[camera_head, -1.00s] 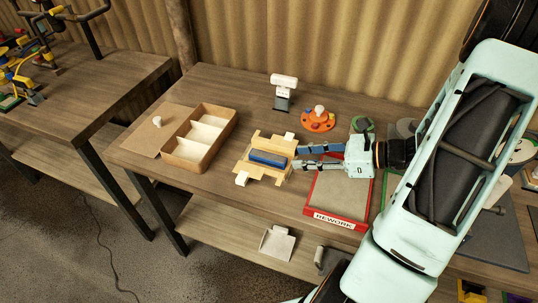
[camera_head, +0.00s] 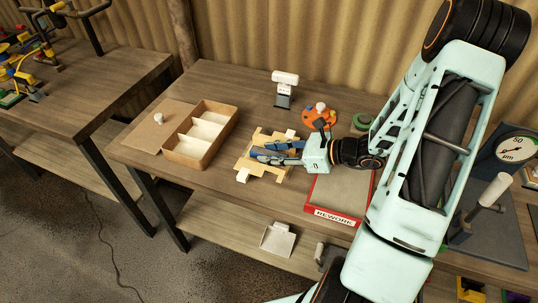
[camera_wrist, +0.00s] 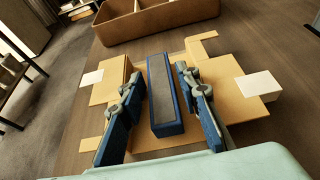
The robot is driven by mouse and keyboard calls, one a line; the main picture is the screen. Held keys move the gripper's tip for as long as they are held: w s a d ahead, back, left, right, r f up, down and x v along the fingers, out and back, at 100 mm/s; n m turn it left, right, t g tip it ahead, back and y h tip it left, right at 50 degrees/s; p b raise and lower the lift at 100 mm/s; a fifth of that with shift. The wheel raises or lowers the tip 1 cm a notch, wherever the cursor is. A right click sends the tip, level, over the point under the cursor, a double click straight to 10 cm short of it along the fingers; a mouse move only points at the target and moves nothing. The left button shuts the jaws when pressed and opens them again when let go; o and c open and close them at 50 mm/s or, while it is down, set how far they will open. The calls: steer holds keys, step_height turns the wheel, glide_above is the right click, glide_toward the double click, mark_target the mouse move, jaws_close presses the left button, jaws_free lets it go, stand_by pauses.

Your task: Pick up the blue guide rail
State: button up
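The blue guide rail (camera_wrist: 163,95) is a long blue block with a dark grey groove along its top. It lies in a light wooden fixture (camera_wrist: 233,88) with white blocks at its sides, which also shows on the table in the head view (camera_head: 271,177). My gripper (camera_wrist: 158,82) is open, with one finger on each side of the rail in the wrist view and a gap visible on both sides. In the head view my gripper (camera_head: 254,154) reaches over the fixture from the right, and its fingers hide most of the rail.
A cardboard box with dividers (camera_head: 181,155) stands left of the fixture. A red-edged REWORK tray (camera_head: 335,216) lies to the right, below my arm. An orange round holder (camera_head: 314,118) and a white-topped stand (camera_head: 284,82) are behind. Bare tabletop lies between box and stand.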

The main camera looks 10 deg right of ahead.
steer(key=shift+c, duration=0.5)
jaws_close()
steer(key=shift+r, duration=0.15)
